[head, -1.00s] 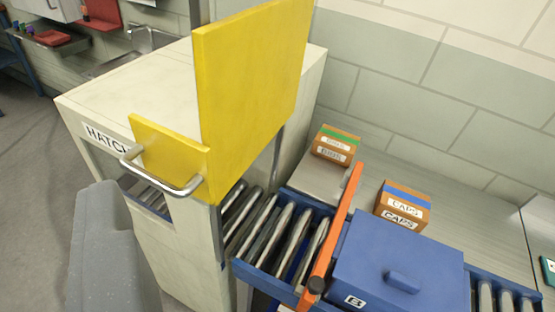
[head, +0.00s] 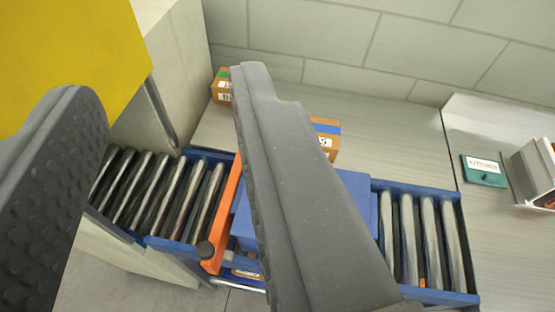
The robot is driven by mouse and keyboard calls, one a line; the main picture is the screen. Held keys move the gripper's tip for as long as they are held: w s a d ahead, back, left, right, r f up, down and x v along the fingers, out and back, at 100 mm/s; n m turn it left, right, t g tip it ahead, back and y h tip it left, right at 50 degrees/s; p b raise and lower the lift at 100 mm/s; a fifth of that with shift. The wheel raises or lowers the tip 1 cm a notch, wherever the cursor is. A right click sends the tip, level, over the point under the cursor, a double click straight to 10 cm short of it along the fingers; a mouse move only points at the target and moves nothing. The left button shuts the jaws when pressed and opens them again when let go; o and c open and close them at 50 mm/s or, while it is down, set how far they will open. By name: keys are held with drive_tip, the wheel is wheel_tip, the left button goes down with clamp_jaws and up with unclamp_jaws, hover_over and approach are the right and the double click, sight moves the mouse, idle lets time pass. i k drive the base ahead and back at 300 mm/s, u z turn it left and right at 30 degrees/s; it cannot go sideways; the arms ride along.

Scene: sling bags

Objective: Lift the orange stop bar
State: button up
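The orange stop bar (head: 225,222) lies across the blue roller conveyor, with a dark round knob at its near end. My gripper (head: 160,90) is open, with its two dark grey fingers wide apart and nothing between them held. The blue lidded box (head: 358,195) sits on the rollers right of the bar, mostly hidden behind the same finger.
The conveyor rollers (head: 160,190) left of the bar are bare. The yellow hatch panel (head: 75,50) stands at the upper left. Two cardboard boxes, one green-striped (head: 221,88) and one blue-striped (head: 328,140), stand on the counter (head: 390,130). A teal kitchen sign (head: 484,172) lies at right.

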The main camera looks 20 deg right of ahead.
sight(210, 251)
drive_tip(key=u, duration=0.95)
drive_tip(key=k, duration=0.6)
drive_tip(key=z, duration=0.5)
